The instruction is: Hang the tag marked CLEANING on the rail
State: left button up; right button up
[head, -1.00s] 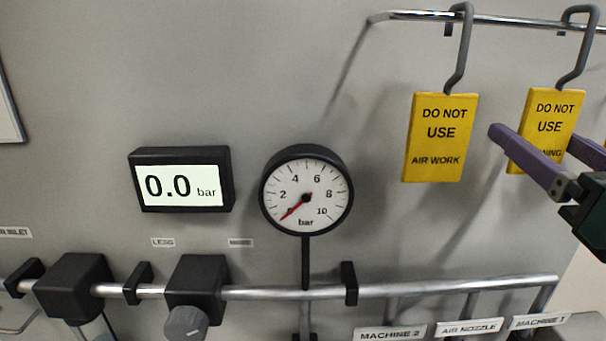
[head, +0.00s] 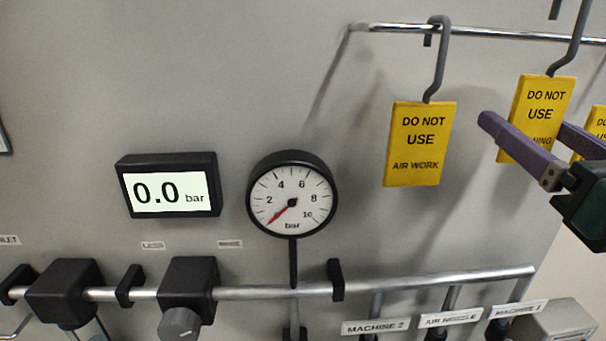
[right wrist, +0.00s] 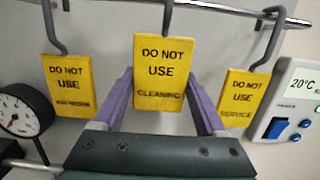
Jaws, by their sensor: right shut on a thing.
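The yellow CLEANING tag (head: 538,98) is between the fingers of my right gripper (head: 525,123), which is shut on it. In the right wrist view its full text shows on the tag (right wrist: 160,57), which hangs upright. In the head view one finger covers part of its lettering. Its grey hook (head: 577,40) rises past the rail (head: 480,33), and the hook's free tip appears above the rail line. The hook's top is cut off, and I cannot tell if it touches the rail. My left gripper is not in view.
The AIR WORK tag (head: 420,150) hangs on the rail to the left. The SERVICE tag (right wrist: 243,98) is to the right. A round gauge (head: 292,195), a display reading 0.0 bar (head: 168,187) and a lower pipe (head: 430,282) are on the wall.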

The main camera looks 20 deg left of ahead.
jog(key=r+v, duration=0.1)
jog(key=v, duration=0.7)
jog(key=shift+s+r, duration=0.2)
jog(key=shift+s, duration=0.3)
jog(key=shift+d, duration=0.15)
